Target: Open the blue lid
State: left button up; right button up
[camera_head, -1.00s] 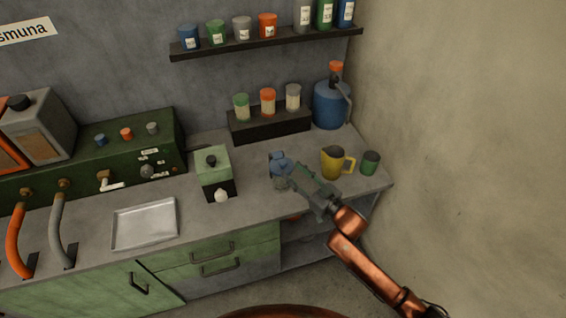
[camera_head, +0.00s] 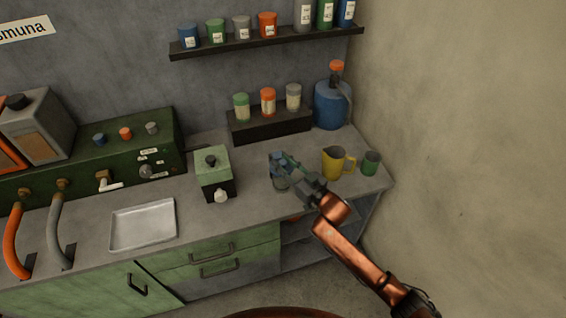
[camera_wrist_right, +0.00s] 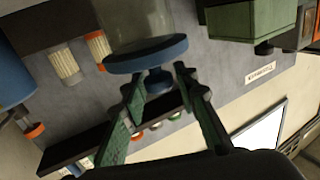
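A clear glass jar (camera_wrist_right: 140,20) with a round blue lid (camera_wrist_right: 150,55) and a small blue knob (camera_wrist_right: 158,84) shows in the right wrist view, which looks upside down. In the head view the jar (camera_head: 280,184) stands on the counter, with its blue lid (camera_head: 277,160) partly covered by my right gripper. My right gripper (camera_head: 287,164) is at the lid. In the wrist view its two green fingers (camera_wrist_right: 160,76) stand apart, one on each side of the knob, and a gap shows beside it. My left gripper is not in view.
A yellow jug (camera_head: 333,163) and a green cup (camera_head: 371,163) stand right of the jar. A green box (camera_head: 214,170) stands left of it. Behind are a rack (camera_head: 270,124) with small jars and a blue canister (camera_head: 331,106). A metal tray (camera_head: 143,225) lies farther left.

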grip_shut()
dwell(0.4)
